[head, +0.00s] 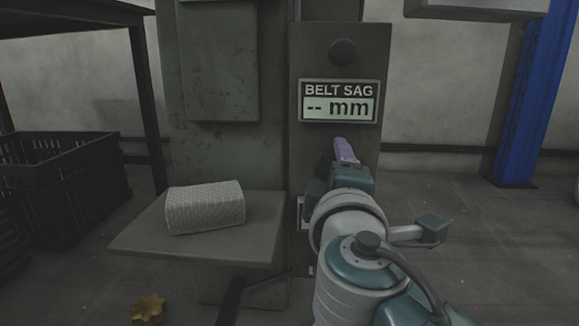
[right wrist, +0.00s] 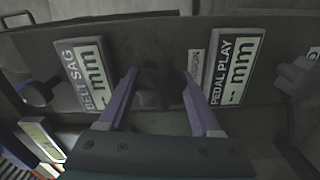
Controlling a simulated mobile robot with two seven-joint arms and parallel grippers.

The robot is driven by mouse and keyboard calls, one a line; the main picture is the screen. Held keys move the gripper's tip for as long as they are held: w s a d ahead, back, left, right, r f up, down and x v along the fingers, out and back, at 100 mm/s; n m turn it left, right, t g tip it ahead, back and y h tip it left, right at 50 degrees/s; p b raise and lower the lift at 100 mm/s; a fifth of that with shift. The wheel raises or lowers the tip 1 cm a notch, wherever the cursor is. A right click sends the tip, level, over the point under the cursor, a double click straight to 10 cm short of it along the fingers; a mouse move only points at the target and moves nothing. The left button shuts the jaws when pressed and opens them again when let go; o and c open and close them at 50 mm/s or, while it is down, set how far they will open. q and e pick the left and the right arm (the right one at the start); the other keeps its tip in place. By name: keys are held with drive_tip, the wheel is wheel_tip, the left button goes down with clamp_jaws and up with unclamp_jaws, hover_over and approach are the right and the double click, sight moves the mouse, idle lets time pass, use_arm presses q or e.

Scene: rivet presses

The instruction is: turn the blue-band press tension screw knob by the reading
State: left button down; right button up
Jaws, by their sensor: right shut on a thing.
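My right gripper (head: 345,150), with purple fingers, reaches the front of the grey press panel (head: 312,130), below a display (head: 339,101) reading "BELT SAG -- mm". In the right wrist view my right gripper (right wrist: 160,85) is shut on a dark lobed knob (right wrist: 153,88), one finger on each side. This knob sits between the BELT SAG display (right wrist: 84,75) and a second display (right wrist: 234,68) labelled "PEDAL PLAY", also showing dashes. A small label beside the knob is partly hidden. In the head view my arm hides the knob. No blue band shows on the press. My left gripper is out of view.
A dark round knob (head: 342,52) is above the BELT SAG display. Another grey knob (right wrist: 297,75) lies past PEDAL PLAY. A white textured block (head: 205,207) rests on the press's side shelf (head: 150,240). A yellow lobed knob (head: 149,308) is low in front; a black crate (head: 65,185) stands left.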

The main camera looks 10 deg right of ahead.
drive_tip(key=o, duration=1.4)
drive_tip(key=shift+c, duration=0.2)
drive_tip(key=shift+s+a+r+p, duration=0.1)
drive_tip(key=shift+s+p, duration=0.2)
drive_tip(key=shift+s, duration=0.05)
drive_tip(key=p+v, duration=0.3)
drive_tip(key=v, duration=0.6)
drive_tip(key=shift+p, duration=0.35)
drive_tip(key=shift+s, duration=0.15)
